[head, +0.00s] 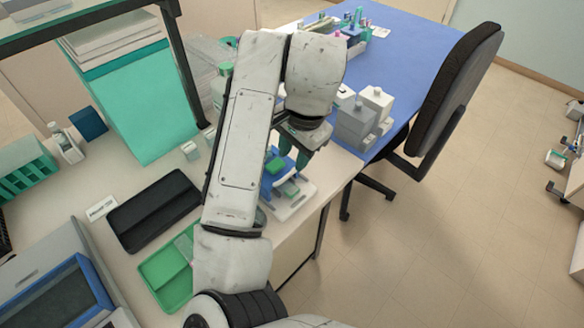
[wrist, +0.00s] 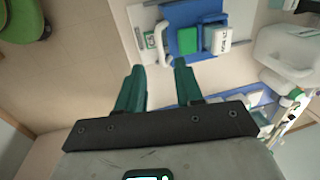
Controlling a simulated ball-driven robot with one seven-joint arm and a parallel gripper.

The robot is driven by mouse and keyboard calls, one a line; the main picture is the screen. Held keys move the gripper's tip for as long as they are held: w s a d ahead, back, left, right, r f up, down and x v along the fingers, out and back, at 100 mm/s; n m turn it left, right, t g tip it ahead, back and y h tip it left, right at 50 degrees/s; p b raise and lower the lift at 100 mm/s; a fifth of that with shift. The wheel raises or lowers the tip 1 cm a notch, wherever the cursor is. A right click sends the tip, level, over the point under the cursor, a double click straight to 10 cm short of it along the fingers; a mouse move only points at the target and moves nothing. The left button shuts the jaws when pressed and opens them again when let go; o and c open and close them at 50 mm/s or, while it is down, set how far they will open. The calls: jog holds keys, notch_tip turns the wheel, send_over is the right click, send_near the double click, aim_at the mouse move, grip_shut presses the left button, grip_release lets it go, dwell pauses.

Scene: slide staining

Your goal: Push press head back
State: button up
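The press is a small blue and white device with green parts. In the head view its white base (head: 299,203) rests near the front edge of the bench, with a blue upright part (head: 268,180) partly hidden by my arm. In the wrist view the press's blue body (wrist: 187,40) lies ahead of my fingertips, with a white handle-like bar on its left and a white block on its right. I cannot tell for certain which part is the press head. My gripper (wrist: 157,82), with green fingers, is open and empty. It also shows in the head view (head: 294,150), above the press and apparently apart from it.
A green tray (head: 160,280) and a black mat (head: 152,210) lie left of my arm. Grey and white boxes (head: 356,122) stand behind the press on the right. A dark chair (head: 455,85) stands by the blue-topped table (head: 405,45). Open floor lies right of the bench.

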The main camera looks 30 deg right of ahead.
aim_at(289, 174)
jog(key=shift+w+a+f+p, duration=0.1)
jog(key=shift+w+f+p, duration=0.05)
jog(key=shift+f, duration=0.8)
jog(key=shift+w+a+f+p, duration=0.1)
jog(key=shift+w+f, duration=0.1)
jog(key=shift+f, duration=0.8)
jog(key=shift+w+f+p, duration=0.15)
jog(key=shift+f, duration=0.8)
grip_shut()
